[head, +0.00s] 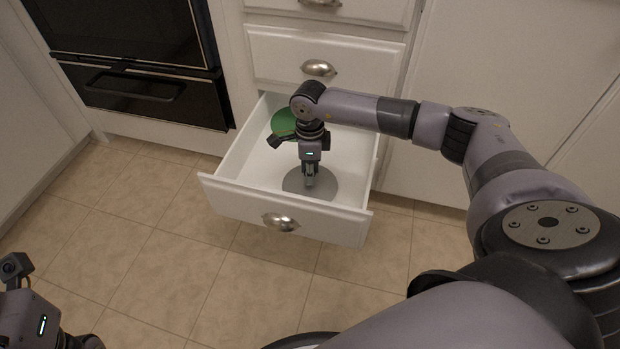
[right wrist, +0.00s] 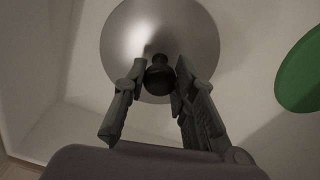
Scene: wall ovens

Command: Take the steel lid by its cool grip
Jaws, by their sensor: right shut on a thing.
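The steel lid (head: 325,187) is a round grey disc lying in the open white drawer (head: 230,197), near its front. In the right wrist view the lid (right wrist: 195,30) shows its dark round grip (right wrist: 160,77) at its middle. My right gripper (head: 309,184) points down over the lid. In the right wrist view its two fingers (right wrist: 155,80) are on either side of the dark grip, shut on it. My left arm (head: 35,315) shows at the lower left, but its fingers are out of the picture.
A green round thing (head: 284,122) is in the drawer behind my right gripper; it also shows in the right wrist view (right wrist: 302,75). The drawer walls stand close around the lid. Closed drawers (head: 290,55) are above, and a black oven (head: 150,90) is at the left.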

